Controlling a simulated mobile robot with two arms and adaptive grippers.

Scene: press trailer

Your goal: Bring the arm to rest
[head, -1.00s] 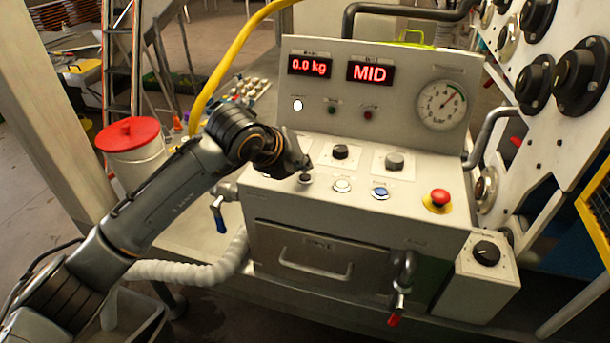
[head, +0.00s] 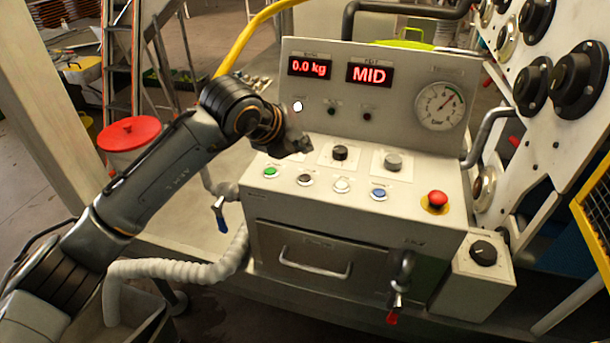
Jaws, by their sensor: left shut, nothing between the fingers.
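My left arm comes in from the left, and my left gripper (head: 297,146) is shut and empty. It hangs above the back left part of the control panel (head: 325,176), apart from the buttons. A green button (head: 270,172), a black button (head: 305,180), a white button (head: 342,185) and a blue button (head: 378,194) show in a row in front of it. The displays (head: 370,74) read 0.0 kg and MID. My right gripper is not in view.
A red emergency stop (head: 437,200) sits at the panel's right. A black knob (head: 340,152) is close to the gripper's right. A red-lidded bucket (head: 128,135) stands behind my arm at the left. A yellow hose (head: 245,35) rises behind the arm. A ribbed white hose (head: 180,268) runs below it.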

